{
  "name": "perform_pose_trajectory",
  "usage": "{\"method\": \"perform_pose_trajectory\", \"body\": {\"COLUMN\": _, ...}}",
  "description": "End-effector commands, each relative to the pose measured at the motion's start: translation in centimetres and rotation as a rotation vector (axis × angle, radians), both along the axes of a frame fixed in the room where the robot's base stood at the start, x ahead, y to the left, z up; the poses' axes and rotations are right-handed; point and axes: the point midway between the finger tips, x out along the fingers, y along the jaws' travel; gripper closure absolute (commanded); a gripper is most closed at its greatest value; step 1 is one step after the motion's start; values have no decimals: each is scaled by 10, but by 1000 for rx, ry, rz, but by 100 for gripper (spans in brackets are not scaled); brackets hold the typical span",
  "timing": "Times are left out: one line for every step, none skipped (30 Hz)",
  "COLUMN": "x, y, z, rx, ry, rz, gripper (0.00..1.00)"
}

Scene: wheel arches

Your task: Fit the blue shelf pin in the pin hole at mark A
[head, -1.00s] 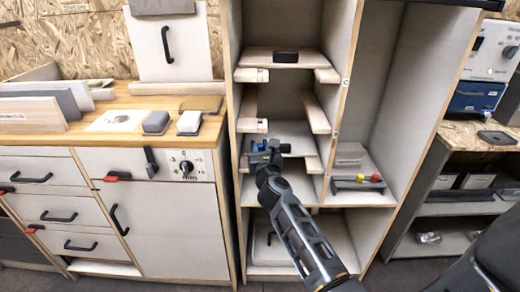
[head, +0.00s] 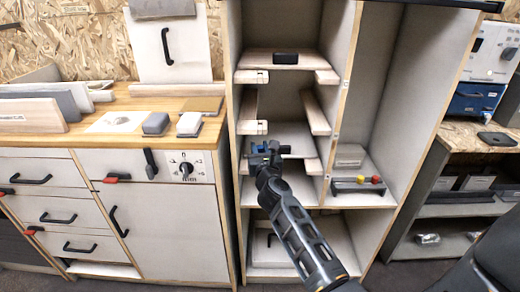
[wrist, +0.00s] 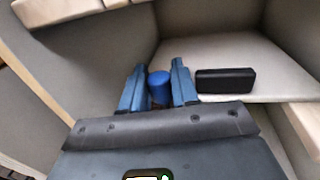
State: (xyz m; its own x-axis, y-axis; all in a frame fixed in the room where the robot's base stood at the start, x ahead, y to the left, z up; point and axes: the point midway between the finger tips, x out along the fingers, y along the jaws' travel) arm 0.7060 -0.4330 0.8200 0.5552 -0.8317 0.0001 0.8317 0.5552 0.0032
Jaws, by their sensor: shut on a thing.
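My gripper (wrist: 159,66) is shut on the blue shelf pin (wrist: 160,88), a short blue cylinder between the two blue fingers in the wrist view. In the head view my gripper (head: 266,151) is inside the left bay of the tall cabinet, at about the level of its middle shelf. The pin is too small to make out there. Small pale marks show on the front edge of the cabinet divider (head: 340,110), but I cannot read an A. I cannot make out the pin hole in either view.
Wooden ledges (head: 315,113) line the bay around my gripper. A black block (wrist: 225,80) lies on a shelf right of the fingers. A workbench (head: 150,102) stands left.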

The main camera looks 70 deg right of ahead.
Motion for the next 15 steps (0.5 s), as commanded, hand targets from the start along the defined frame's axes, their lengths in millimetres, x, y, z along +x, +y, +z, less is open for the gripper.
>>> {"method": "perform_pose_trajectory", "body": {"x": 0, "y": 0, "z": -2, "rx": -1, "ry": 1, "rz": 0, "gripper": 99}}
{"method": "perform_pose_trajectory", "body": {"x": 0, "y": 1, "z": -3, "rx": -1, "ry": 1, "rz": 0, "gripper": 99}}
{"method": "perform_pose_trajectory", "body": {"x": 0, "y": 1, "z": -4, "rx": 1, "ry": 1, "rz": 1, "gripper": 99}}
{"method": "perform_pose_trajectory", "body": {"x": 0, "y": 1, "z": -5, "rx": 1, "ry": 1, "rz": 0, "gripper": 99}}
{"method": "perform_pose_trajectory", "body": {"x": 0, "y": 1, "z": -6, "rx": 1, "ry": 1, "rz": 0, "gripper": 99}}
{"method": "perform_pose_trajectory", "body": {"x": 0, "y": 1, "z": -6, "rx": 1, "ry": -1, "rz": 0, "gripper": 99}}
{"method": "perform_pose_trajectory", "body": {"x": 0, "y": 1, "z": -6, "rx": 1, "ry": -1, "rz": 0, "gripper": 99}}
{"method": "perform_pose_trajectory", "body": {"x": 0, "y": 1, "z": -6, "rx": 1, "ry": -1, "rz": 0, "gripper": 99}}
{"method": "perform_pose_trajectory", "body": {"x": 0, "y": 1, "z": -6, "rx": 1, "ry": -1, "rz": 0, "gripper": 99}}
{"method": "perform_pose_trajectory", "body": {"x": 0, "y": 1, "z": -5, "rx": 1, "ry": -1, "rz": 0, "gripper": 99}}
{"method": "perform_pose_trajectory", "body": {"x": 0, "y": 1, "z": -5, "rx": 1, "ry": -1, "rz": 0, "gripper": 99}}
{"method": "perform_pose_trajectory", "body": {"x": 0, "y": 1, "z": -5, "rx": 1, "ry": -1, "rz": 0, "gripper": 99}}
{"method": "perform_pose_trajectory", "body": {"x": 0, "y": 1, "z": -5, "rx": 1, "ry": -1, "rz": 0, "gripper": 99}}
{"method": "perform_pose_trajectory", "body": {"x": 0, "y": 1, "z": -6, "rx": 1, "ry": -1, "rz": 0, "gripper": 99}}
{"method": "perform_pose_trajectory", "body": {"x": 0, "y": 1, "z": -6, "rx": 1, "ry": -1, "rz": 0, "gripper": 99}}
